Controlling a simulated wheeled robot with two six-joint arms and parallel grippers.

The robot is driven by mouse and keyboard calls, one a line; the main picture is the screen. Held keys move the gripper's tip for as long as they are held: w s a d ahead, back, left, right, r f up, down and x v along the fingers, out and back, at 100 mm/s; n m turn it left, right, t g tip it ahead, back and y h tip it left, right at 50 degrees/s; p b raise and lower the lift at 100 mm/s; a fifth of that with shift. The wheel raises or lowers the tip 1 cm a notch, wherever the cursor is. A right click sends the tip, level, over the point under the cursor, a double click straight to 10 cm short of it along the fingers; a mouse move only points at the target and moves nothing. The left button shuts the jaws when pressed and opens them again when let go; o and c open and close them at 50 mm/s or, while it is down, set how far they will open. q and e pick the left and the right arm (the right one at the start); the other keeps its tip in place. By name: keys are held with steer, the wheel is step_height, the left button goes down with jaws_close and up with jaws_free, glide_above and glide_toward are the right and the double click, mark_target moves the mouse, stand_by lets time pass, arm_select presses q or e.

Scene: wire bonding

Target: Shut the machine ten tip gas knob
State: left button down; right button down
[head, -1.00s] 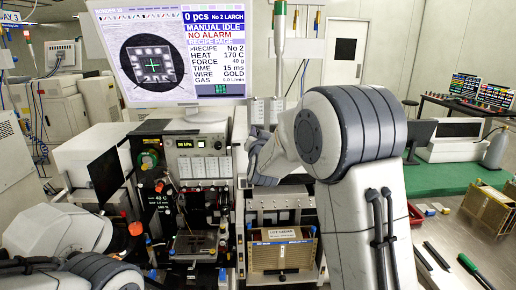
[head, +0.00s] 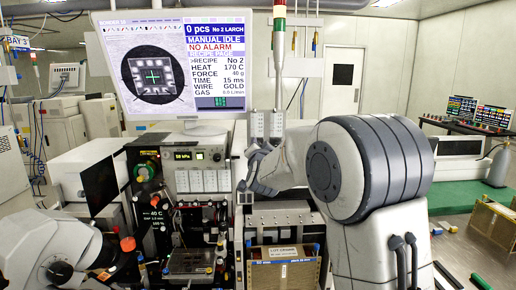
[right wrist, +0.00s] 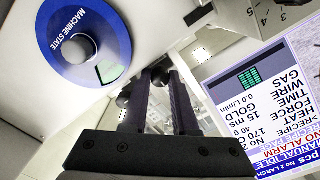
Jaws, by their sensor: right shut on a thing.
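The bonding machine (head: 197,180) stands in the middle of the head view. Its monitor (head: 214,90) reads MANUAL IDLE, NO ALARM and GAS 0.0 L/min. My right gripper (head: 247,190) is at the machine's right side, small and partly hidden by its wrist. In the right wrist view my right gripper (right wrist: 160,78) is shut, its two dark fingers close together on a small dark knob. The fingers hide most of that knob, and I can read no label on it. A separate grey knob (right wrist: 78,47) sits on a blue MACHINE STATE plate. My left gripper is out of view.
Two grey upright units (head: 257,126) stand behind my right wrist, beside the signal tower (head: 279,60). A labelled brown crate (head: 284,273) sits low beside the machine.

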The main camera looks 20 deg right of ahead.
steer(key=c, duration=0.7)
jaws_free()
steer(key=shift+f, duration=0.15)
steer(key=s+a+n+p, duration=0.3)
steer(key=s+n+p, duration=0.6)
steer(key=s+n, duration=0.1)
steer(key=shift+s+a+f+n+g+y, duration=0.3)
steer(key=shift+s+a+f+g+y, duration=0.65)
steer(key=shift+s+f+g, duration=1.35)
steer(key=shift+s+a+f+n+g+y, duration=0.3)
steer(key=shift+s+a+f+g+y, duration=0.9)
steer(key=shift+s+f, duration=1.85)
steer(key=shift+s+a+f+n+g+y, duration=0.3)
steer(key=shift+s+a+f+g+y, duration=0.3)
steer(key=shift+s+f+g, duration=2.1)
